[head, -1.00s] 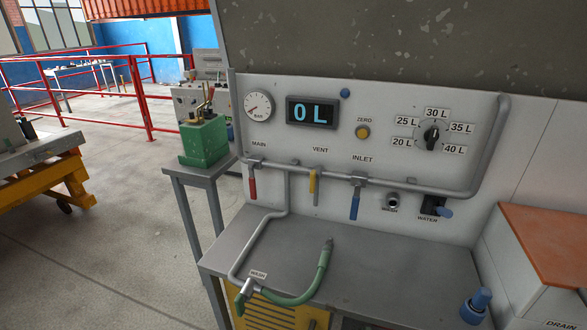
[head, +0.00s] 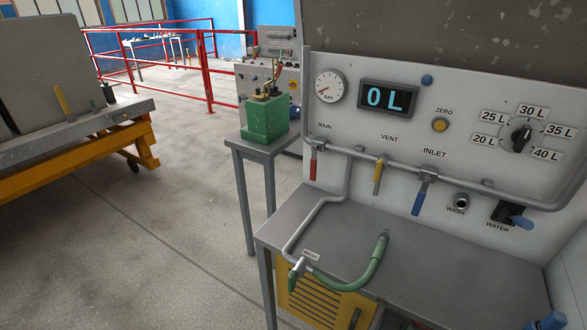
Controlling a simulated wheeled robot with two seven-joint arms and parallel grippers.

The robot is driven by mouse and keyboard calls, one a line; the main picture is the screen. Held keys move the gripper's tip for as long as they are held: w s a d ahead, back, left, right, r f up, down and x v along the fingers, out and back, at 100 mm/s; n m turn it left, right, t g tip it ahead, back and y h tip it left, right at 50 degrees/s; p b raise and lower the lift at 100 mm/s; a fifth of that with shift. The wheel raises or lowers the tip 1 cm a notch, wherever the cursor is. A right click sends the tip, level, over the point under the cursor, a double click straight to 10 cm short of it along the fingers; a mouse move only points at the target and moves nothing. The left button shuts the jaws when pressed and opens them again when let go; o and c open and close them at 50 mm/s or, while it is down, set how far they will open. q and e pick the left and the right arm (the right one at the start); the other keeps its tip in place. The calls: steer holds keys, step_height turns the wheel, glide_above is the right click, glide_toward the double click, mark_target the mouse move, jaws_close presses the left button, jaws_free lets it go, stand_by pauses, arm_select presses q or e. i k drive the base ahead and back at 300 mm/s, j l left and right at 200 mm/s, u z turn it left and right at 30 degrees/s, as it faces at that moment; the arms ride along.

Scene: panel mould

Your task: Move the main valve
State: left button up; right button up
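The main valve (head: 313,166) has a red handle that hangs straight down from the pipe, under the MAIN label at the left of the white panel (head: 400,125). The vent valve (head: 377,176) with a yellow handle and the inlet valve (head: 421,197) with a blue handle hang to its right, also pointing down. The round BAR gauge (head: 331,87) is above the main valve, and the display (head: 387,97) beside it reads 0 L. Neither of my grippers is in view.
A green box (head: 265,119) stands on a small grey table (head: 254,145) left of the panel. A grey bench (head: 335,235) with a green hose (head: 372,272) juts out below the valves. A yellow-framed cart (head: 110,152) stands at left. The floor between is clear.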

mark_target(313, 160)
steer(key=i+j, duration=0.15)
steer(key=j, duration=0.25)
steer(key=i+j+z, duration=0.15)
steer(key=j, duration=0.2)
steer(key=i+j, duration=0.2)
steer(key=j, duration=0.2)
steer(key=i+j+z, duration=0.15)
steer(key=j, duration=0.25)
steer(key=i+j, duration=0.1)
steer(key=j, duration=0.3)
steer(key=i+j+z, duration=0.15)
steer(key=j, duration=0.25)
